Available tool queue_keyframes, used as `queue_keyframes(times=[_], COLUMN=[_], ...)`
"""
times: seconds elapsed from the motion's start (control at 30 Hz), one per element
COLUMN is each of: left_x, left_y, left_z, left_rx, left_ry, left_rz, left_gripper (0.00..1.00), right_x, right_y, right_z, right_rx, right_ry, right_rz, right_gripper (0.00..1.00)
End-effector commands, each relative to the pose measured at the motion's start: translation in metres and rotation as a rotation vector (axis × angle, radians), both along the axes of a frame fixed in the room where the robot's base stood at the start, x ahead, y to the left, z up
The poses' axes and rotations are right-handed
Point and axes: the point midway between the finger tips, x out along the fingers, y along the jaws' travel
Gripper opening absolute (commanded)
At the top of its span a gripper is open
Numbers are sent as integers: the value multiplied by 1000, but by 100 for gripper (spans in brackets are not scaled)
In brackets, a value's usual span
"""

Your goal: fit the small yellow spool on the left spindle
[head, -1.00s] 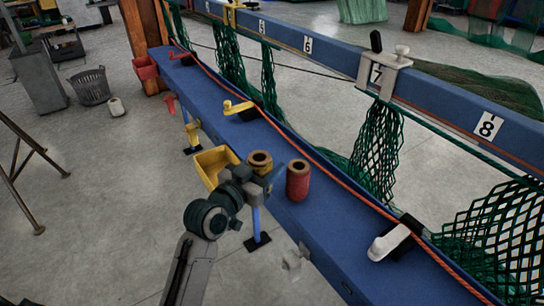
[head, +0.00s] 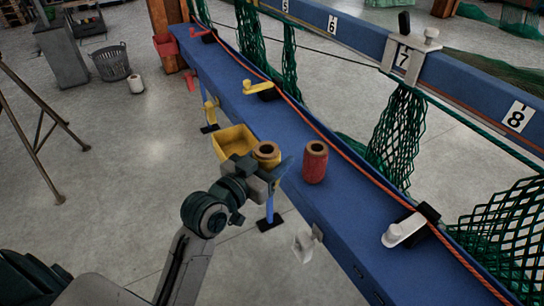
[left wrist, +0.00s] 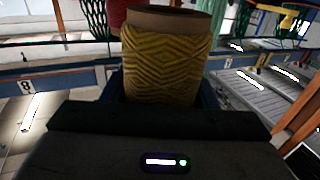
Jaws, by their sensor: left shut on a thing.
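My left gripper (head: 268,172) is shut on the small yellow spool (head: 266,152), which stands upright in the jaws with its brown hollow core showing at the top. In the left wrist view the yellow-wound spool (left wrist: 165,60) fills the middle, between the fingers. In the head view the spool is at the near edge of the blue bench, left of a red spool (head: 315,163) standing on it. I cannot make out the left spindle in these views. My right gripper is not in view.
The long blue bench (head: 345,200) carries a yellow crank (head: 258,87) and a white one (head: 403,231). A yellow bin (head: 232,141) hangs by its near edge. An orange rope (head: 340,148) runs along the bench, with green nets (head: 397,135) behind.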

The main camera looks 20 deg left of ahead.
Motion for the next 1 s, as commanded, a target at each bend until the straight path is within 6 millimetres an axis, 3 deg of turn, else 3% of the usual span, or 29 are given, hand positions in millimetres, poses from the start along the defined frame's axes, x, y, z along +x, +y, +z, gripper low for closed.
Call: queue_keyframes(times=[0.5,1.0], left_x=[0,0], left_y=[0,0], left_z=[45,45], left_rx=[0,0], left_ry=[-1,-1], left_rz=[0,0], left_gripper=[28,28], right_x=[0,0], right_y=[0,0], right_z=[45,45], right_rx=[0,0], right_ry=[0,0], right_rz=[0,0], right_gripper=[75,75])
